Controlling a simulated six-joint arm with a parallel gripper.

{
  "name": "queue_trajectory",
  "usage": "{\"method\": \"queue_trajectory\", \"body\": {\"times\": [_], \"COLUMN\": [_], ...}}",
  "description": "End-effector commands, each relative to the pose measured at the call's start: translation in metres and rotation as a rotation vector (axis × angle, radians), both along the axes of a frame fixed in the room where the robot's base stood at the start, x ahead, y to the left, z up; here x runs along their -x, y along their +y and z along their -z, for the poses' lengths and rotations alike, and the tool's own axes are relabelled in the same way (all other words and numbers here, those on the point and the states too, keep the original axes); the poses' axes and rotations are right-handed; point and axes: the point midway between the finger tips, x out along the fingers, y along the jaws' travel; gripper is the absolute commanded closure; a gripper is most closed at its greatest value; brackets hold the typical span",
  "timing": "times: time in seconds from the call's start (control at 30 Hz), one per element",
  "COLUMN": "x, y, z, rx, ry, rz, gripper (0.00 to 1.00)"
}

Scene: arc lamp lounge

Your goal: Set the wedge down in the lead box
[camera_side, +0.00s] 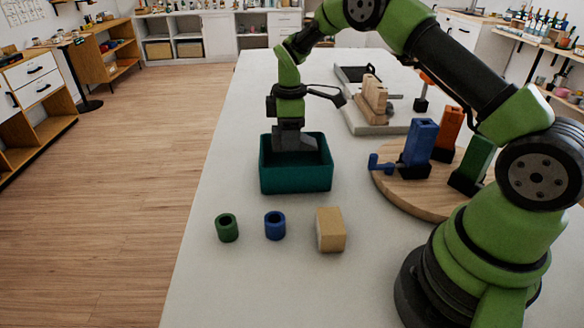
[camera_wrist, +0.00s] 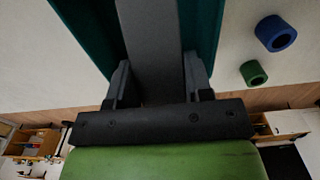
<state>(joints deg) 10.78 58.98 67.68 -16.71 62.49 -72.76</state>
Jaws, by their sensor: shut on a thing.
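A teal open box (camera_side: 296,180), the only open box near my gripper, stands on the pale table; I take it as the lead box. My gripper (camera_side: 291,126) points down over it, shut on a dark grey piece, the wedge (camera_side: 295,142). The wedge's lower part is inside the box opening, hidden by the front wall. Whether it touches the floor cannot be told. In the wrist view the wedge (camera_wrist: 154,45) runs between both fingers, with teal box walls (camera_wrist: 92,32) on either side.
A green ring (camera_side: 227,228), a blue ring (camera_side: 275,226) and a wooden block (camera_side: 330,230) lie in front of the box. A round wooden board (camera_side: 425,200) at right carries blue, orange and green pieces. Behind is a grey tray (camera_side: 362,127) with wooden pieces. The table left of the box is clear.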

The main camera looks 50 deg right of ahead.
Motion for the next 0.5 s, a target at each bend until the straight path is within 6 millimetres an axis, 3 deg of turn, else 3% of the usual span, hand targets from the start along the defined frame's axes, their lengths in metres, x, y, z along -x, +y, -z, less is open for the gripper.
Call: {"method": "queue_trajectory", "body": {"times": [0.1,0.5], "x": [0.001,0.000], "y": [0.001,0.001], "z": [0.025,0.074], "rx": [-0.001,-0.001], "ry": [0.004,0.000], "rz": [0.000,0.000], "gripper": [0.80,0.80]}}
